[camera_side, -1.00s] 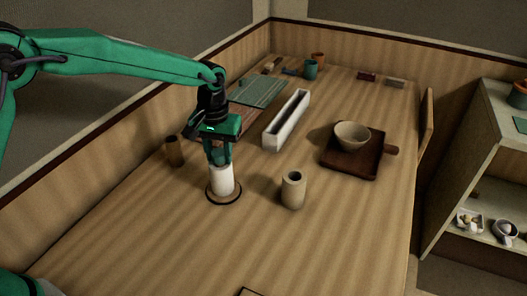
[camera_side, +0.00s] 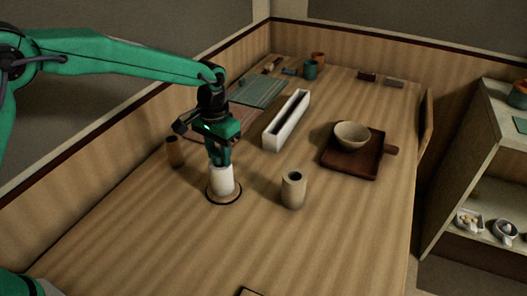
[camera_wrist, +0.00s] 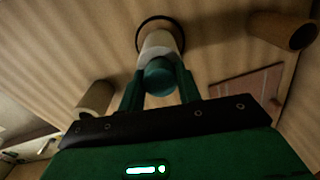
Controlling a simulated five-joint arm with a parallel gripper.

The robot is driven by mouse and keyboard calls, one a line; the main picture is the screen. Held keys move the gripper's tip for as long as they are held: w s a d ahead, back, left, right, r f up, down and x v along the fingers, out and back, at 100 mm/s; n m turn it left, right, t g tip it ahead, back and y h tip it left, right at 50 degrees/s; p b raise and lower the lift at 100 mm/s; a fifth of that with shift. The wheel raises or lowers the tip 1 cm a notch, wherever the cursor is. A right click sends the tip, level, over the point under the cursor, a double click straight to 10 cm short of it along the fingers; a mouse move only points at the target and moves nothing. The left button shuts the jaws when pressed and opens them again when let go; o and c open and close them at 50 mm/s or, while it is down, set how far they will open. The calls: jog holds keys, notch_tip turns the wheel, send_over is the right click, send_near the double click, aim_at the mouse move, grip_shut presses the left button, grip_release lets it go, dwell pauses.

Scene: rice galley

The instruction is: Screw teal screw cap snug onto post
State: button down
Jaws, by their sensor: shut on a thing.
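The white post (camera_side: 222,181) stands upright on a dark-rimmed round base (camera_side: 209,199) on the table. It also shows in the wrist view (camera_wrist: 160,43). The teal screw cap (camera_wrist: 160,77) is at the top end of the post, between the fingers of my gripper (camera_wrist: 159,84). My gripper (camera_side: 219,160) points down over the post and is shut on the cap. In the side view the fingers hide most of the cap. I cannot tell how far down on the thread the cap sits.
A tan hollow cylinder (camera_side: 293,190) stands right of the post, and a brown cup (camera_side: 174,152) stands to the left. A long white trough (camera_side: 276,135) lies behind. A bowl (camera_side: 351,134) rests on a dark board (camera_side: 348,163). The front table is mostly clear.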

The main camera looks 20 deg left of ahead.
jog(key=shift+s+f, duration=0.1)
jog(key=shift+f, duration=0.1)
jog(key=c, duration=0.9)
grip_release()
jog(key=shift+r, duration=0.1)
jog(key=shift+n, duration=0.3)
jog(key=n, duration=0.5)
jog(key=shift+n, duration=0.3)
jog(key=shift+n, duration=0.3)
jog(key=shift+n, duration=2.7)
